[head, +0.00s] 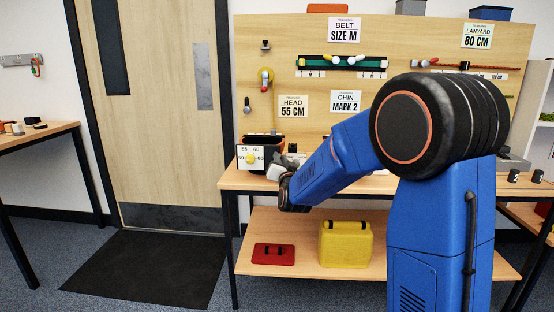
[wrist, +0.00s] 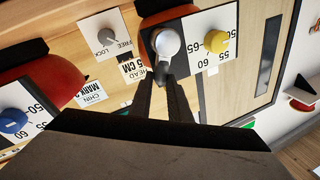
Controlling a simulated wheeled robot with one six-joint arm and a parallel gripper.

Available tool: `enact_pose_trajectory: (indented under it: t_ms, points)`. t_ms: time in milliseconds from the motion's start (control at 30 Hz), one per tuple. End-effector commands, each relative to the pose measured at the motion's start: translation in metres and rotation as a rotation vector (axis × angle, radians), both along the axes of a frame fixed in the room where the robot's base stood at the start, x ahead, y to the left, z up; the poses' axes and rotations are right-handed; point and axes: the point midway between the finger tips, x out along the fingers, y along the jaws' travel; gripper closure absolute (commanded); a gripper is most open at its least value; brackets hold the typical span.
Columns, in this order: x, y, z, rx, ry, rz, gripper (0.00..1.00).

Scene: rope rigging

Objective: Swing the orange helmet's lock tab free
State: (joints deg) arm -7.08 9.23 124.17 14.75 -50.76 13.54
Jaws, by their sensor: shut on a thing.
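In the wrist view an orange helmet (wrist: 158,8) shows at the top, partly cut off by the frame. The tab's own lettering is hidden or out of view. In the head view the yellow-knobbed dial (head: 250,158) stands at the bench's left end, and my gripper (head: 283,172) is just right of it, its fingertips hidden.
A red helmet (wrist: 45,75) with a blue knob (wrist: 13,121) lies left in the wrist view, near a plate marked FREE and LOCK with a grey tab (wrist: 107,38). A pegboard (head: 400,55) rises behind the bench. A yellow case (head: 345,244) stands on the lower shelf.

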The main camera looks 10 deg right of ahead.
Motion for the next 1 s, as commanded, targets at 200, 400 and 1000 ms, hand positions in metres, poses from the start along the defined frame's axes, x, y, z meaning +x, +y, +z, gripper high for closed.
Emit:
enact_pose_trajectory:
  t_ms: [200, 400, 1000]
  points:
    - [-0.003, -0.009, -0.010, 0.193, -0.060, -0.001, 1.00]
    - [-0.005, -0.015, -0.017, 0.372, -0.118, 0.000, 1.00]
    - [-0.008, -0.024, -0.037, 0.724, -0.232, -0.001, 1.00]
